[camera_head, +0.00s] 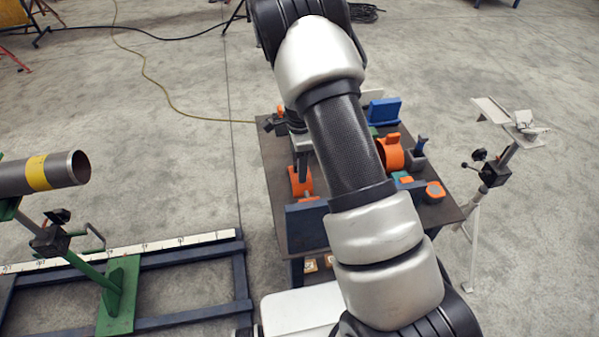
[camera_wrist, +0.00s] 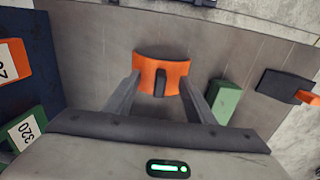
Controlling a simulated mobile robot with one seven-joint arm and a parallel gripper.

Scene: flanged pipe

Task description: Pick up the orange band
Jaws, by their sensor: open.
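The orange band (camera_wrist: 178,68) is a short, curved orange piece with a dark upright part at its middle. In the wrist view it lies on the grey table top, straight ahead of my gripper (camera_wrist: 160,82). My gripper is open, with one finger toward each end of the band. The fingertips overlap the band's edges in the picture; I cannot tell whether they touch it. In the head view the band (camera_head: 295,183) appears at the table's left side, below my gripper (camera_head: 303,163), which hides part of it.
A green block (camera_wrist: 224,102) lies close to the right finger. A dark blue bin (camera_wrist: 62,62) with labelled blocks is at left. A black and orange tool (camera_wrist: 287,86) is at right. Another orange ring-shaped piece (camera_head: 391,155) stands farther right on the table (camera_head: 260,150). A pipe (camera_head: 20,178) is at far left.

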